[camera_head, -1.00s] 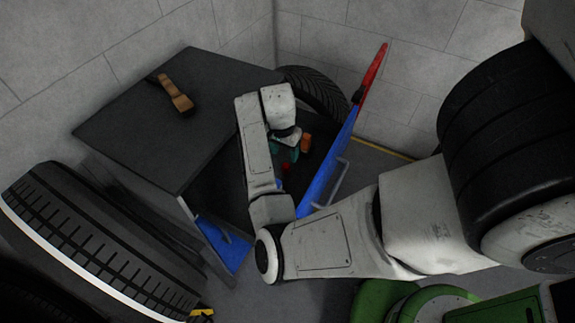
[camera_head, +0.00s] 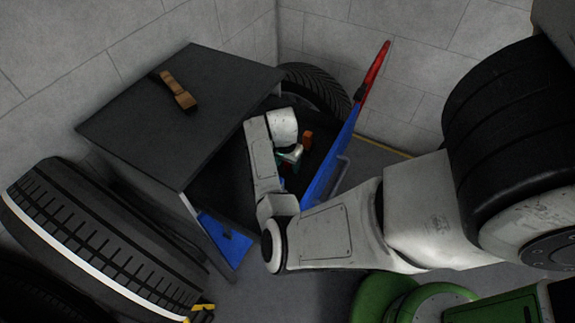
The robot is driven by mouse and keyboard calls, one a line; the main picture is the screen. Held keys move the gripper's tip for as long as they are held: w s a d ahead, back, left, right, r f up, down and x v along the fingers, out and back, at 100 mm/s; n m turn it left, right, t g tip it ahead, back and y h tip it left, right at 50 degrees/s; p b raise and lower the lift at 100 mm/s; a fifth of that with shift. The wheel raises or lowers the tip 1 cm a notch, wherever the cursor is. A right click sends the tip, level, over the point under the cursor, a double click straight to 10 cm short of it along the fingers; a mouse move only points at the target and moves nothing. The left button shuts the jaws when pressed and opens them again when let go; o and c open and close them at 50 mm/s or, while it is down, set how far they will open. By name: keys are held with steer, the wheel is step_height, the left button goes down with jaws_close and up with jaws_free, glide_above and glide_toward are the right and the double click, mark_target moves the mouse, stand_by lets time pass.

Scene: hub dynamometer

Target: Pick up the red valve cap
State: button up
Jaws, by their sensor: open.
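My arm reaches down into the open drawer of a dark cabinet, behind its blue front panel (camera_head: 322,178). My gripper (camera_head: 291,158) is low inside the drawer, small in view and partly covered by my wrist. It is open, with nothing visibly held. I cannot make out the red valve cap clearly; my gripper and wrist cover much of the drawer floor there. An orange object (camera_head: 307,139) lies in the drawer, just right of my wrist. A teal patch shows beside my gripper, too small to identify.
The cabinet top (camera_head: 190,75) carries a brown wooden-looking object (camera_head: 179,91). A tyre (camera_head: 315,88) stands behind the drawer, and a large tyre (camera_head: 95,240) stands at left. A red bar (camera_head: 374,72) rises beyond the blue panel. Block walls close off the back.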

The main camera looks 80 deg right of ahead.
jaws_close()
stand_by(0.3)
